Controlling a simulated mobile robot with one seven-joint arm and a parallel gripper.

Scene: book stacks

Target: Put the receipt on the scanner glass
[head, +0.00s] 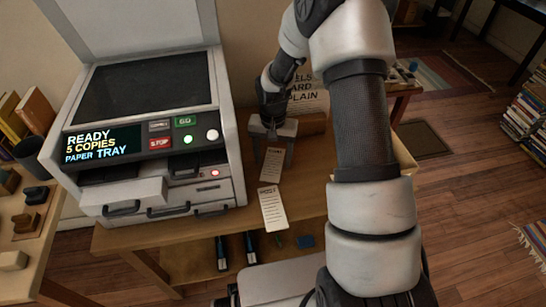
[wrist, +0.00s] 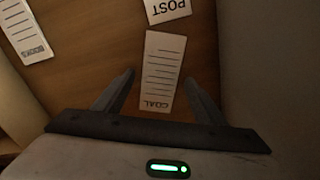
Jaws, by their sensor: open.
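Several printed paper slips lie on the wooden table. In the head view the COAL slip (head: 271,166) lies below my gripper (head: 274,154), and the POST slip (head: 273,208) lies nearer the front edge. I cannot tell which slip is the receipt. My gripper is open, empty and pointing down. The scanner glass (head: 145,85) is the dark, bare panel on the copier at left.
The copier's lid (head: 135,20) is raised. Its display (head: 98,144) reads READY, 5 COPIES, PAPER TRAY. Its drawers (head: 125,200) face the front. A printed sign (head: 308,92) stands behind my gripper. A side table (head: 25,255) with stamp-like blocks is at left.

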